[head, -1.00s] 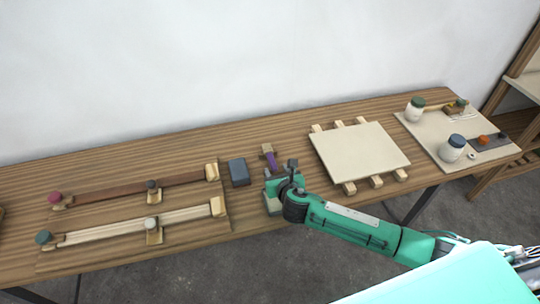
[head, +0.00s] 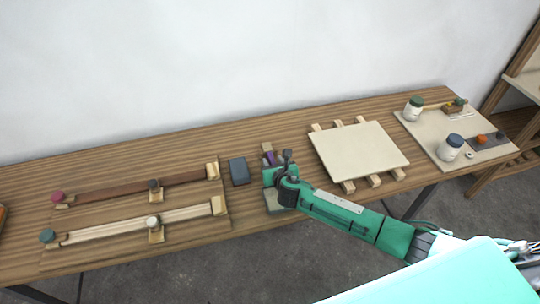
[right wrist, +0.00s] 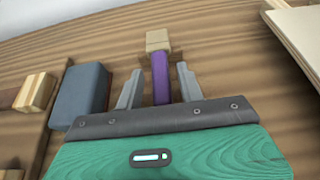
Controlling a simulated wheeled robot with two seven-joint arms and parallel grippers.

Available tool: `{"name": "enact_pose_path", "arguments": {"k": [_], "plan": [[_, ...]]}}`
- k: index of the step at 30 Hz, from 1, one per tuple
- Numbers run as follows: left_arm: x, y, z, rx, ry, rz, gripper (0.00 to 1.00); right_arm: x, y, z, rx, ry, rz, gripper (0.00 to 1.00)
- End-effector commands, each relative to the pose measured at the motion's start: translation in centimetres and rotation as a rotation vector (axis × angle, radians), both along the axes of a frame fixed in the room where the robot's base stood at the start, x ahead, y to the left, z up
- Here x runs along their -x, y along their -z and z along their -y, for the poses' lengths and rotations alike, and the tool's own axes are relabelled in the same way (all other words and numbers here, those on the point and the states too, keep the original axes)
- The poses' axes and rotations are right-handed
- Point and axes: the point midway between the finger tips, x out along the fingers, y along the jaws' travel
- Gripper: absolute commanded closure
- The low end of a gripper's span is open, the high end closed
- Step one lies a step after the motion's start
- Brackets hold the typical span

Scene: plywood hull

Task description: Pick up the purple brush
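The purple brush has a purple handle and a pale wooden block at its far end. In the right wrist view the brush (right wrist: 160,75) lies on the table between the two fingers of my right gripper (right wrist: 158,88). The fingers are open, one on each side of the handle, with a gap to it. In the head view the brush (head: 268,154) shows just beyond my right gripper (head: 274,168), which hides part of the handle. My left gripper is not in view.
A dark blue-grey block (head: 238,172) lies left of the brush. A pale board on wooden slats (head: 358,150) lies to the right. Two long clamped strips lie at the left. Jars stand on a panel (head: 417,129) at the far right. The table behind the brush is clear.

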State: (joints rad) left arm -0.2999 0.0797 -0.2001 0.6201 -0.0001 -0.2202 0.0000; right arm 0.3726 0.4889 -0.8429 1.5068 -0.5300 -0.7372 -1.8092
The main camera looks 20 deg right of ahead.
Motion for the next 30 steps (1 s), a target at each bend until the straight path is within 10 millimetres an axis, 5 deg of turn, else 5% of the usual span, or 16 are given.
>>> {"name": "enact_pose_path", "arguments": {"k": [6,19,23,30], "plan": [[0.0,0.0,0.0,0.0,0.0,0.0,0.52,0.0,0.0,0.0,0.0,0.0,0.0,1.0],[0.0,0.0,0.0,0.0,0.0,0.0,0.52,-0.1,-1.1,0.1,0.0,0.001,0.003,1.0],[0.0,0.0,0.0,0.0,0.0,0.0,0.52,0.0,-3.1,0.1,0.0,0.0,0.004,1.0],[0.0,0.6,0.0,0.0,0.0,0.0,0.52,-0.1,-10.0,0.1,0.0,-0.001,0.007,1.0]]}}
